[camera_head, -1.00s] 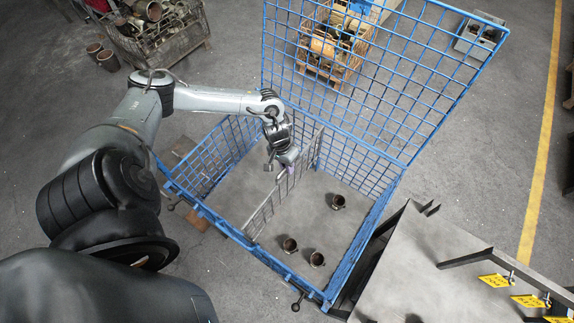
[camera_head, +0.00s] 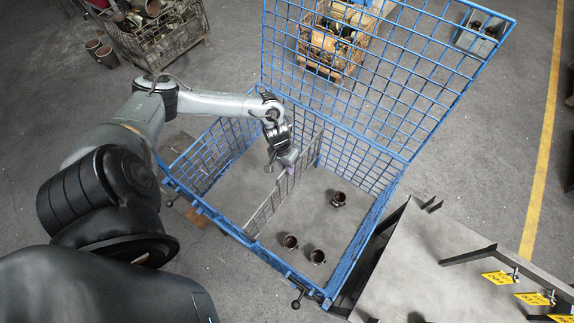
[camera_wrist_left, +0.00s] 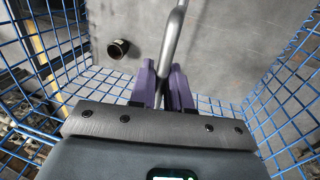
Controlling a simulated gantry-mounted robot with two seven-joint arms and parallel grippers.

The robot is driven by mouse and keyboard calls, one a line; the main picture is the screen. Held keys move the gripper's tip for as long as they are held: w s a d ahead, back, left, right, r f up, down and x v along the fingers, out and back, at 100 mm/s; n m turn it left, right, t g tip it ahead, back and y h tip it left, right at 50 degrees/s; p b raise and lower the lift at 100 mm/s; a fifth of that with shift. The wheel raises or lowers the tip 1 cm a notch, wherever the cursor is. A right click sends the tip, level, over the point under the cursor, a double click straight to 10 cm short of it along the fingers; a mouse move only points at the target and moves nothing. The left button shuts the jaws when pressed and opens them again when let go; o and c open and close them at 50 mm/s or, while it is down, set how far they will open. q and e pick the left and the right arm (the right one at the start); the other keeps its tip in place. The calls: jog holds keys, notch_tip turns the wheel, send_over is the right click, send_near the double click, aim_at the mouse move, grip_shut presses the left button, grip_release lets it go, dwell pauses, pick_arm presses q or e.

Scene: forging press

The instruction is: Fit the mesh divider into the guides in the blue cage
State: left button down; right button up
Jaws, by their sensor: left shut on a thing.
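The blue cage (camera_head: 208,213) stands open on the floor, its tall mesh lid or back panel raised behind it. The grey mesh divider (camera_head: 268,209) stands upright across the cage's inside, splitting the floor into two parts. My left gripper (camera_head: 284,166) is shut on the divider's top edge. In the left wrist view the purple fingers (camera_wrist_left: 165,88) close around the divider's grey top bar (camera_wrist_left: 174,45). I cannot make out the guides or tell whether the divider's ends sit in them. My right gripper is not in view.
Several brown, cup-like parts lie on the cage floor right of the divider, one of them a ring-shaped part (camera_head: 339,198). A metal table (camera_head: 440,262) with yellow tags stands at the right. Crates of parts (camera_head: 165,38) stand behind.

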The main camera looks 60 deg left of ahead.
aim_at(287, 176)
pick_arm(q)
jog(key=shift+s+a+b+x, duration=0.15)
jog(key=shift+b+x, duration=0.2)
jog(key=shift+x, duration=0.45)
jog(key=shift+a+b+x, duration=0.15)
jog(key=shift+b+x, duration=0.25)
jog(key=shift+x, duration=0.4)
jog(key=shift+s+a+b+x, duration=0.15)
jog(key=shift+b+x, duration=0.2)
jog(key=shift+x, duration=0.45)
jog(key=shift+a+b+x, duration=0.1)
jog(key=shift+b+x, duration=0.15)
jog(key=shift+x, duration=0.35)
jog(key=shift+a+b+x, duration=0.15)
jog(key=shift+b+x, duration=0.1)
jog(key=shift+x, duration=0.35)
jog(key=shift+f, duration=0.15)
jog(key=c, duration=1.1)
grip_release()
jog(key=shift+o, duration=0.8)
jog(key=shift+s, duration=0.1)
jog(key=o, duration=0.4)
jog(key=shift+o, duration=0.2)
